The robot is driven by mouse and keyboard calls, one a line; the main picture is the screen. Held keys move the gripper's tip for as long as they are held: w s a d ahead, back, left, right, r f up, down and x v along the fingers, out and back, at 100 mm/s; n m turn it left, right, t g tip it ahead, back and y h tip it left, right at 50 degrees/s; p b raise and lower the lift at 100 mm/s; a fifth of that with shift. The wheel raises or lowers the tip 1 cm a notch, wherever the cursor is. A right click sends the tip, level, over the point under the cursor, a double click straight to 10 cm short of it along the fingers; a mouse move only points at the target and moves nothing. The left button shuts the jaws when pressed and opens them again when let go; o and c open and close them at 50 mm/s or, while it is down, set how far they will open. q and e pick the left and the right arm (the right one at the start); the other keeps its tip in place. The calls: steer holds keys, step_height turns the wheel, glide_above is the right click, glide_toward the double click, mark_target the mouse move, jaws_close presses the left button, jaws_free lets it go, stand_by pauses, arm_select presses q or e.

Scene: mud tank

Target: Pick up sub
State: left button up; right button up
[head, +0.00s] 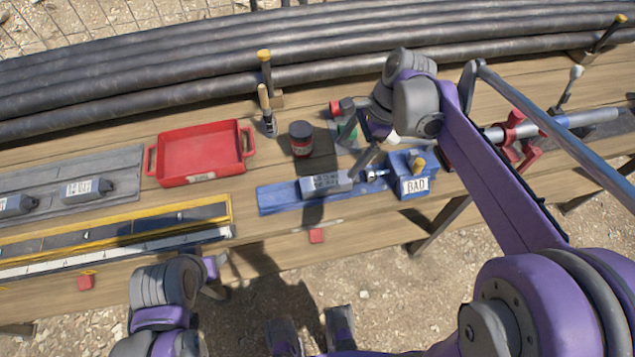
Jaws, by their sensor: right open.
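A grey labelled block (324,184), which may be the sub, lies on the blue tray (277,198) at the middle of the bench. Its right end is near a blue block marked BAD (415,186). Two similar grey labelled pieces, one farther left (14,205) and one nearer (86,189), lie on a grey mat at the left. My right gripper (361,146) is open above the bench, just beyond the block and apart from it as far as I can see. My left gripper (213,280) is low at the bench's near edge; its fingers are unclear.
A red tray (202,157) stands left of a dark red-banded can (301,138). A yellow-edged rail (120,228) lies front left. Long dark pipes (160,90) run along the back. A red clamp (512,136) holds a grey bar at the right.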

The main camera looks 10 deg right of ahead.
mark_target(332, 179)
steer(key=x, duration=0.3)
steer(key=shift+f, duration=0.4)
steer(key=x, duration=0.5)
steer(key=shift+s+a+f+b, duration=0.25)
steer(key=shift+s+b, duration=0.05)
jaws_close()
